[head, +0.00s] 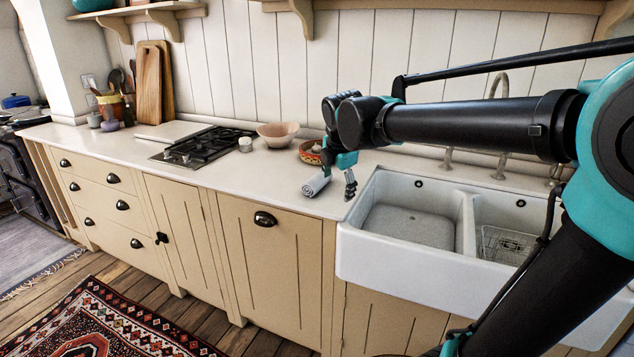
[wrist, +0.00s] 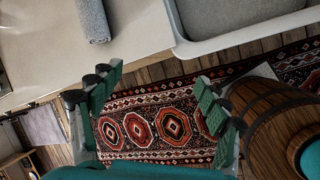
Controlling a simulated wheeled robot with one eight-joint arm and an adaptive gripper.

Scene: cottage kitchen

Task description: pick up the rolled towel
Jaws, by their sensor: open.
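The rolled towel (head: 316,184) is a small grey roll lying on the counter (head: 275,183) near its front edge, just left of the sink. In the wrist view the towel (wrist: 92,20) is at the top left, partly cut off by the frame's edge. My gripper (wrist: 158,98) is open, with its two fingers wide apart and nothing between them. In the wrist view the towel lies beyond the left finger, outside the gap. In the head view my gripper (head: 341,180) is just right of the towel; whether they touch is unclear.
A white double sink (head: 375,250) is right of the towel. A pink bowl (head: 278,134), a small white jar (head: 245,144), a patterned dish (head: 309,153) and a gas hob (head: 203,146) stand farther back. A barrel (wrist: 272,125) and a patterned rug (wrist: 150,125) are on the floor.

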